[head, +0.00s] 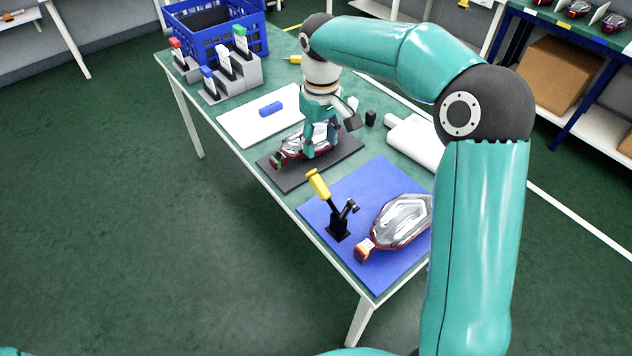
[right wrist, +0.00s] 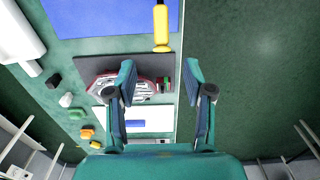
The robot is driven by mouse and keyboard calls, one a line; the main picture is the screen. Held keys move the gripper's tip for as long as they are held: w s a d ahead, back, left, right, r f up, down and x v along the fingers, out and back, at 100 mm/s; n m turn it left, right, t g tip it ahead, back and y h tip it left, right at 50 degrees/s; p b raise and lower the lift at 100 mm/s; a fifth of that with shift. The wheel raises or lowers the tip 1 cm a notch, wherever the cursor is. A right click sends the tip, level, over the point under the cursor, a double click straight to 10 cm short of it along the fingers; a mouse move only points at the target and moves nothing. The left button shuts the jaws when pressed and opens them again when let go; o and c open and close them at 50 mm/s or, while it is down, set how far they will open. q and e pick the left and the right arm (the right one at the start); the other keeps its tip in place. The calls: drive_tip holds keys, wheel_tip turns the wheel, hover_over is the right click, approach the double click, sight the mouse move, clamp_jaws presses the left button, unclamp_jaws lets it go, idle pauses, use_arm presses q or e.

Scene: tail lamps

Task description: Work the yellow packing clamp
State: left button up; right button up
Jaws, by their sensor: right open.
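The packing clamp is black with a yellow handle (head: 318,184), which stands raised and leans to the left above the black base (head: 338,228) on the blue mat (head: 330,190). In the right wrist view the yellow handle (right wrist: 161,28) is beyond the fingertips, near the table edge. A red and clear tail lamp (head: 402,222) lies on the blue mat beside the clamp. My right gripper (head: 321,146) is open and empty over the dark mat, apart from the clamp. In the right wrist view its open fingers (right wrist: 160,72) partly cover a second lamp (right wrist: 150,90). My left gripper is out of view.
The second lamp (head: 290,152) lies on the dark mat (head: 345,157). A white sheet (head: 240,122) with a blue block (head: 271,109), grey stands (head: 238,78) and a blue crate (head: 225,38) are farther back. A white roll (head: 413,142) lies to the right. Floor left of the table is clear.

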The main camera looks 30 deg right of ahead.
sight(319, 181)
wheel_tip(319, 181, down, 15)
drive_tip(key=shift+a+r, duration=0.1)
idle(0.4)
clamp_jaws()
